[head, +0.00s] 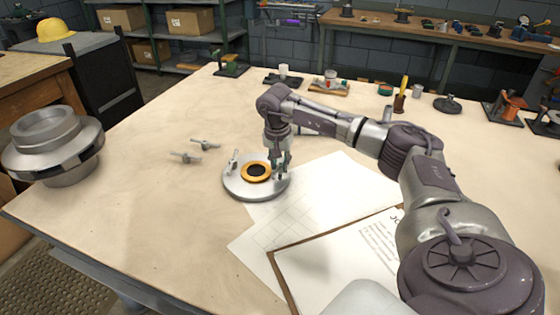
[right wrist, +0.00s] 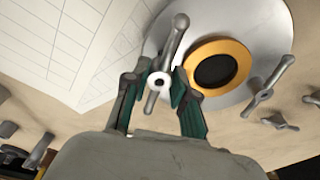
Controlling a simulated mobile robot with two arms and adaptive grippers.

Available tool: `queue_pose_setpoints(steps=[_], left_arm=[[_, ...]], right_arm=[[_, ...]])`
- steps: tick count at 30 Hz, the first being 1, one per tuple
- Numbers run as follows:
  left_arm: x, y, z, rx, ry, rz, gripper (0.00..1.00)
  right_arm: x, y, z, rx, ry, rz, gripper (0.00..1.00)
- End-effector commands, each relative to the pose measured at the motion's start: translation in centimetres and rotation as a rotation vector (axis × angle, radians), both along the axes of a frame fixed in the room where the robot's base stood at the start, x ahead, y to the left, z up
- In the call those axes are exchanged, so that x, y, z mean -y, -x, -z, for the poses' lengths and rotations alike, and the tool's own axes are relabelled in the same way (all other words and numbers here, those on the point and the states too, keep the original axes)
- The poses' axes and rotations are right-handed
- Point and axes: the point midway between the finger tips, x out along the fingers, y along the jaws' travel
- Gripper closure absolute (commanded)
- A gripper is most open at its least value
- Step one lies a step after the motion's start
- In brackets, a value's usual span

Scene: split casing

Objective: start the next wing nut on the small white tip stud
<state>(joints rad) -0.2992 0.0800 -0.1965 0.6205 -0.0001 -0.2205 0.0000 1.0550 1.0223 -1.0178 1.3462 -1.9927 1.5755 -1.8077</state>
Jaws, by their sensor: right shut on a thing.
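My right gripper (head: 281,173) is over the right side of a round grey plate (head: 239,187) with an orange ring (head: 245,174) around a dark centre. In the right wrist view the gripper (right wrist: 157,96) is shut on a grey wing nut (right wrist: 171,48), over the plate's edge (right wrist: 210,22). A pale ring with a dark middle shows at the nut's hub; I cannot tell whether a stud tip is inside it. Another wing nut (right wrist: 275,79) stands at the plate's other side (head: 233,160). Two loose wing nuts (head: 186,157) (head: 205,144) lie left of the plate. My left gripper is out of view.
A paper grid sheet (head: 285,222) and a board with a printed page (head: 340,262) lie in front of the plate. A large metal impeller (head: 52,143) stands at the left. Small tools and parts line the table's back edge. The table left of the plate is mostly clear.

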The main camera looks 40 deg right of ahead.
Motion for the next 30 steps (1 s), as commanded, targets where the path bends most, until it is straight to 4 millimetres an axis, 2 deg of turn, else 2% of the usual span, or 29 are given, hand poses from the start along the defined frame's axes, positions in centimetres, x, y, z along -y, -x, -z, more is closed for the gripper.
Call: queue_pose_setpoints(steps=[1, 4, 16, 30], left_arm=[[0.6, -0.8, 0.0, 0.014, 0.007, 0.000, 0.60], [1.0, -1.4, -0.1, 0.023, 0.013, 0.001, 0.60], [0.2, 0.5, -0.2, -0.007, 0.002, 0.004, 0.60], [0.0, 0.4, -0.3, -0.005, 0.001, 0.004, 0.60]], right_arm=[[0.0, 0.0, 0.1, 0.001, 0.000, 0.000, 1.00], [0.0, 0.0, 0.0, 0.001, 0.000, 0.000, 1.00], [-0.1, 0.0, -0.1, 0.001, 0.000, 0.000, 1.00], [-0.1, 0.0, 0.0, 0.001, 0.000, 0.000, 1.00]])
